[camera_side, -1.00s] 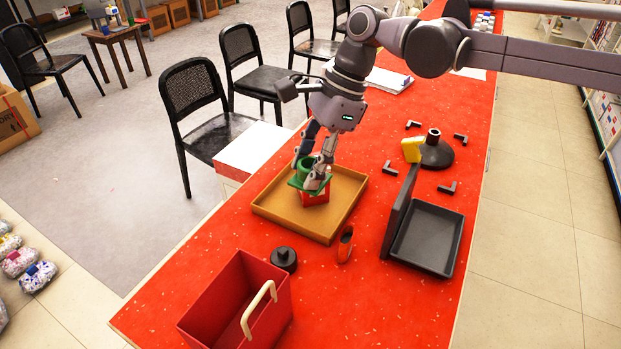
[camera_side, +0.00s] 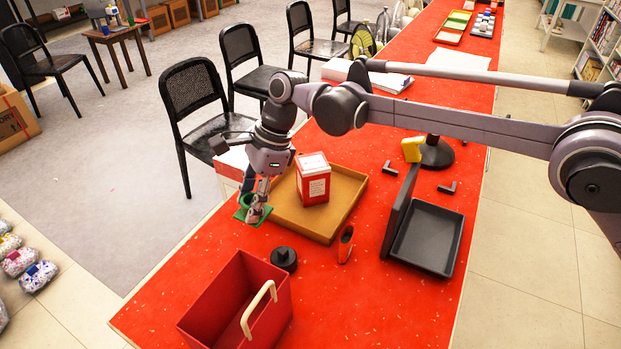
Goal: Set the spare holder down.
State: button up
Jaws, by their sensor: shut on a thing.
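The green holder (camera_side: 243,211), a flat square base with a round cup on it, is at the left edge of the red table, left of the tan tray. My gripper (camera_side: 255,207) is shut on it from above, and its fingers hide part of it. The holder is at or very near the table surface; I cannot tell whether it touches. A red and white box (camera_side: 314,180) stands upright in the tan tray (camera_side: 323,234), clear of my gripper.
A red bin with a cream handle (camera_side: 240,305) stands in front. A black knob-topped disc (camera_side: 284,259) and an orange-and-black tool (camera_side: 346,244) lie near the tray. An open black case (camera_side: 427,238) is at right, with a black stand (camera_side: 436,153) behind. Bare table lies left of the disc.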

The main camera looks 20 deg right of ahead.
jog(key=s+a+f, duration=0.1)
jog(key=a+f, duration=0.1)
jog(key=a, duration=0.1)
jog(key=s+a+f, duration=0.1)
jog(key=a+f, duration=0.1)
jog(key=a, duration=0.1)
jog(key=s+a+f, duration=0.1)
jog(key=a+f, duration=0.1)
jog(key=a, duration=0.2)
jog(key=shift+s+f, duration=0.15)
jog(key=shift+f, duration=2.05)
jog(key=shift+f, duration=0.1)
jog(key=o, duration=1.1)
jog(key=shift+o, duration=0.2)
